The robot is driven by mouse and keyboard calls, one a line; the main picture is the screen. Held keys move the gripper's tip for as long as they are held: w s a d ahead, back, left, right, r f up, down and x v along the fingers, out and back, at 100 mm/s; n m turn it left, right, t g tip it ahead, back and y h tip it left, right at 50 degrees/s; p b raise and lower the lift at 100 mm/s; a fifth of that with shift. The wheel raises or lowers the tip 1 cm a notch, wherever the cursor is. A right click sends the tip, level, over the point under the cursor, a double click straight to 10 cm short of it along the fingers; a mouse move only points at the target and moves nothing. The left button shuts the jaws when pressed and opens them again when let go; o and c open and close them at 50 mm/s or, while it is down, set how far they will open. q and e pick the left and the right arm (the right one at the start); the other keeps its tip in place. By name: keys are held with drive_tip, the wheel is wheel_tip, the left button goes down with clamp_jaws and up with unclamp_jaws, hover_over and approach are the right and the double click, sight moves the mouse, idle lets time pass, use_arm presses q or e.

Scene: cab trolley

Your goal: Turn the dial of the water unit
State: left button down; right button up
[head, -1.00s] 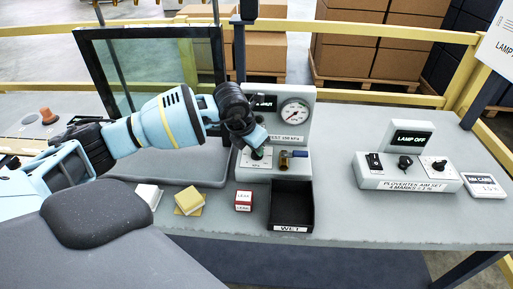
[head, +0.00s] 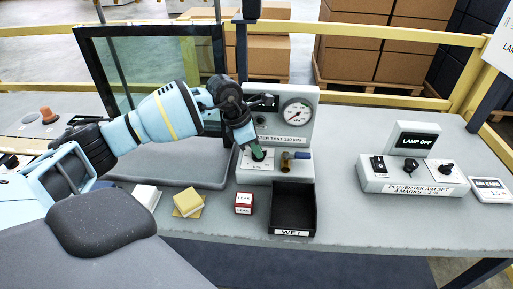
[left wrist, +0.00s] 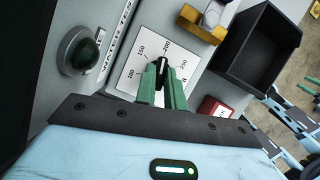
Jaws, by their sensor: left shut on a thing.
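The water unit (head: 277,176) is a grey box on the table with a round pressure gauge (head: 297,111) on its upright panel. Its dial is a black knob (left wrist: 162,68) on a white scale plate (left wrist: 131,76) with printed numbers, including 100, 150 and 200. My left gripper (head: 258,154) reaches down onto it. In the left wrist view its green fingers (left wrist: 161,80) are shut on the knob, which shows between the tips. The fingers hide the lower part of the knob. My right gripper is not in view.
A brass valve with a blue handle (head: 302,155) sits right beside the dial. A black tray marked WET (head: 293,233), a red-and-white box (head: 243,203) and yellow blocks (head: 188,204) stand in front. A dark-framed glass pane (head: 150,80) stands behind my arm. A switch panel (head: 413,178) is at right.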

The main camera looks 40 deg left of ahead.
use_arm(q)
drive_tip(key=shift+f, duration=0.1)
idle(0.3)
drive_tip(key=c, duration=1.5)
unclamp_jaws()
drive_tip(key=shift+r, duration=0.2)
drive_tip(key=shift+v, duration=3.8)
drive_tip(key=shift+f, duration=0.1)
